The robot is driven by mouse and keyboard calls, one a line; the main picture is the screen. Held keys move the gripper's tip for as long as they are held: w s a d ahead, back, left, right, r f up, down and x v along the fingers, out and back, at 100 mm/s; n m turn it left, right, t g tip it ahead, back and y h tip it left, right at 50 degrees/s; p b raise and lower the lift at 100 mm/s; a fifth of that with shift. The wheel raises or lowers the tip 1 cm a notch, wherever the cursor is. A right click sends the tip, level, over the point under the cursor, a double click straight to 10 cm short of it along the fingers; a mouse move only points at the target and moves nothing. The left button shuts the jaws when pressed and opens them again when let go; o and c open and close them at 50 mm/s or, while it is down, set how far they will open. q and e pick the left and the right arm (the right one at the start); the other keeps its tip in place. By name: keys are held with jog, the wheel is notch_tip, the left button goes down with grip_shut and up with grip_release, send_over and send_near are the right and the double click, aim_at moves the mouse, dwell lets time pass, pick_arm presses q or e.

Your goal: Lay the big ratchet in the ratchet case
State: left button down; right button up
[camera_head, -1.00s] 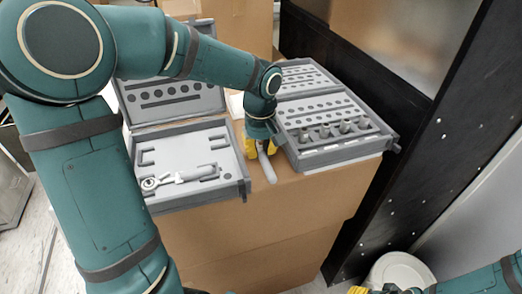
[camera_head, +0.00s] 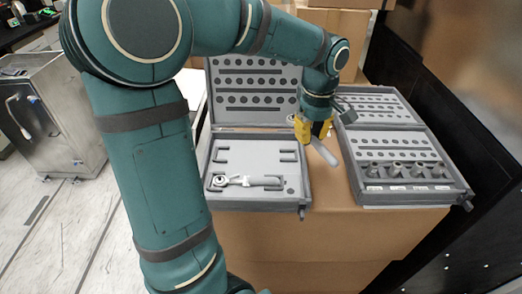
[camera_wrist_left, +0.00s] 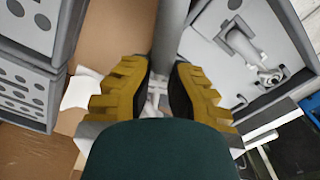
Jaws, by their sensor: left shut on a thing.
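The big ratchet (camera_head: 325,153) is in the jaws of my left gripper (camera_head: 316,130), between the two cases; its grey handle sticks out toward the front and right. In the left wrist view its handle (camera_wrist_left: 171,35) runs up from between the yellow fingers (camera_wrist_left: 160,88). Its head is mostly hidden. The open grey ratchet case (camera_head: 248,203) is left of the gripper, with a smaller ratchet (camera_head: 240,181) lying in its front part; the rear slots look empty. The case also shows at the right of the wrist view (camera_wrist_left: 205,45). My right gripper is out of view.
An open socket case (camera_head: 418,200) with several sockets stands close on the right. Both cases rest on a cardboard box (camera_head: 330,235). The ratchet case's lid (camera_head: 257,115) stands up behind its tray. A dark shelf frame (camera_head: 490,160) stands at the right.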

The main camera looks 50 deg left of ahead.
aim_at(256, 156)
pick_arm(q)
jog(key=s+a+r+n+p, duration=0.2)
jog(key=s+a+n+p, duration=0.2)
jog(key=s+a+n, duration=0.55)
jog(key=f+n, duration=0.1)
jog(key=f, duration=0.2)
jog(key=w+f+n+b, duration=0.1)
jog(key=f, duration=0.2)
jog(key=a+f+n, duration=0.1)
jog(key=f, duration=0.2)
jog(key=shift+w+f+b, duration=0.15)
jog(key=shift+f+b, duration=0.25)
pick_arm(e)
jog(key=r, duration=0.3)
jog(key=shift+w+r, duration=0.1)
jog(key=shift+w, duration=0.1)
pick_arm(q)
jog(key=shift+f, duration=0.15)
jog(key=c, duration=1.1)
grip_release()
jog(key=shift+c, duration=0.2)
